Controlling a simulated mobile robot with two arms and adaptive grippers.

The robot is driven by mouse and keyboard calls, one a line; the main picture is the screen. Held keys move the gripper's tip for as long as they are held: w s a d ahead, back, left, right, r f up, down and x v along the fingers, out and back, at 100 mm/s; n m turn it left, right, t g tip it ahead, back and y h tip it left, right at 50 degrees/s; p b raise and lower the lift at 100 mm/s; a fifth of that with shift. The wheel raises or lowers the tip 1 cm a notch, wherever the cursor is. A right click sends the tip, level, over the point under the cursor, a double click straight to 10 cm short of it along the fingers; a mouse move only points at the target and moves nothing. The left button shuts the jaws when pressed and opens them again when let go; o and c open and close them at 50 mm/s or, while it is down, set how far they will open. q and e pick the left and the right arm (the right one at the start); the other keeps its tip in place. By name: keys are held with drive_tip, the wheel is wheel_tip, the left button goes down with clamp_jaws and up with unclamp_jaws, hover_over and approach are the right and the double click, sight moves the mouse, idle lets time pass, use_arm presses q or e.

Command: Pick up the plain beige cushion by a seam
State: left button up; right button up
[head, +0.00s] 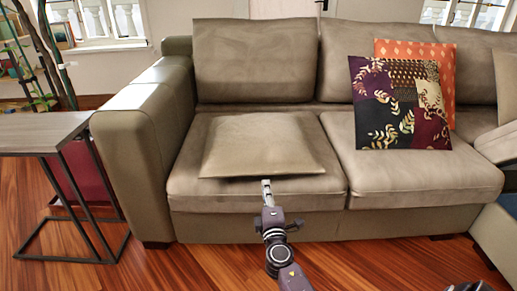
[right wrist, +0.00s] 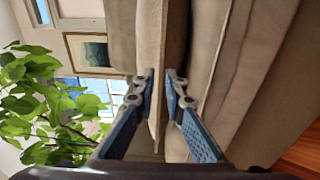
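The plain beige cushion (head: 263,143) lies flat on the left seat of the sofa, with a dark line of shadow under its front edge. My right gripper (head: 266,183) is at the middle of that front edge, coming from the front. In the right wrist view, the edge of the beige cushion (right wrist: 154,40) runs between the two fingers of my right gripper (right wrist: 161,88). The fingertips are close together, one on each side of the edge, and look shut on it.
The beige sofa (head: 417,185) fills the middle and right. A patterned cushion (head: 401,103) and an orange cushion (head: 447,62) lean on its back at the right. A small side table (head: 40,131) stands left of the armrest. The wooden floor in front is clear.

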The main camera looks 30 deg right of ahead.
drive_tip(key=b+x, duration=0.1)
drive_tip(key=x, duration=0.5)
drive_tip(key=shift+w+d+f, duration=0.1)
drive_tip(key=shift+f, duration=0.05)
clamp_jaws()
